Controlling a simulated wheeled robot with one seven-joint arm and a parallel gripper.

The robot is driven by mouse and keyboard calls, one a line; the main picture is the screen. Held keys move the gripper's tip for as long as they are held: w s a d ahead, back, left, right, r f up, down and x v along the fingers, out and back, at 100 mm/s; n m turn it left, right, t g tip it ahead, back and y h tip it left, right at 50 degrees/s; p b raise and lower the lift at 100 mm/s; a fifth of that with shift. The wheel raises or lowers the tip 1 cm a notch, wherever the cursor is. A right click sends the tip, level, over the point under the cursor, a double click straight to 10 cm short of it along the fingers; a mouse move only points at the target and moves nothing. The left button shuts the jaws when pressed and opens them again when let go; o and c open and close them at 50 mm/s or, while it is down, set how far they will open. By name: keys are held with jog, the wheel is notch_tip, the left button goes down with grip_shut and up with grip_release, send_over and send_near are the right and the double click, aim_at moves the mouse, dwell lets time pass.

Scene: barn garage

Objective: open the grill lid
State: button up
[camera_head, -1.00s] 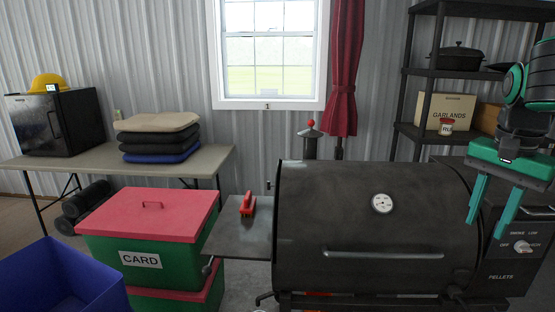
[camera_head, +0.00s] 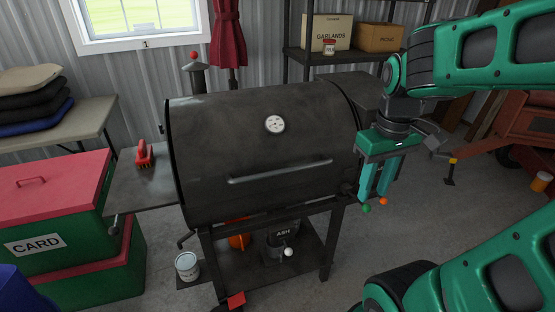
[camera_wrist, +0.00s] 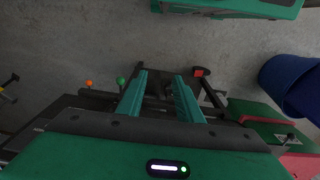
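The black barrel grill has a closed lid (camera_head: 235,150) with a round white gauge (camera_head: 275,124) and a long grey bar handle (camera_head: 280,172) across its lower front. My gripper (camera_head: 375,204) hangs fingers-down at the right end of the grill, to the right of the handle and apart from it. Its two teal fingers are parted and nothing is between them. In the wrist view, my gripper (camera_wrist: 160,90) also shows parted fingers, with dark grill parts beyond and below them.
A side shelf (camera_head: 150,188) with a red brush (camera_head: 145,154) is at the grill's left. Green and red bins (camera_head: 50,225) stand further left. A paint can (camera_head: 187,266) and an ash bucket (camera_head: 283,240) sit low under the grill. Bare floor lies in front right.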

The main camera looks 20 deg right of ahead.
jog(key=w+a+r+n+t, duration=0.1)
jog(key=w+a+n, duration=0.1)
jog(key=w+n, duration=0.3)
jog(key=w+a+r+n, duration=0.2)
jog(key=w+n, duration=0.2)
jog(key=w, duration=0.2)
jog(key=n, duration=0.9)
send_near(286, 169)
jog(key=shift+t, duration=0.4)
jog(key=f, duration=0.5)
jog(key=w+f, duration=0.1)
jog(key=f, duration=0.2)
jog(key=shift+d, duration=0.15)
jog(key=shift+c, duration=0.6)
grip_shut()
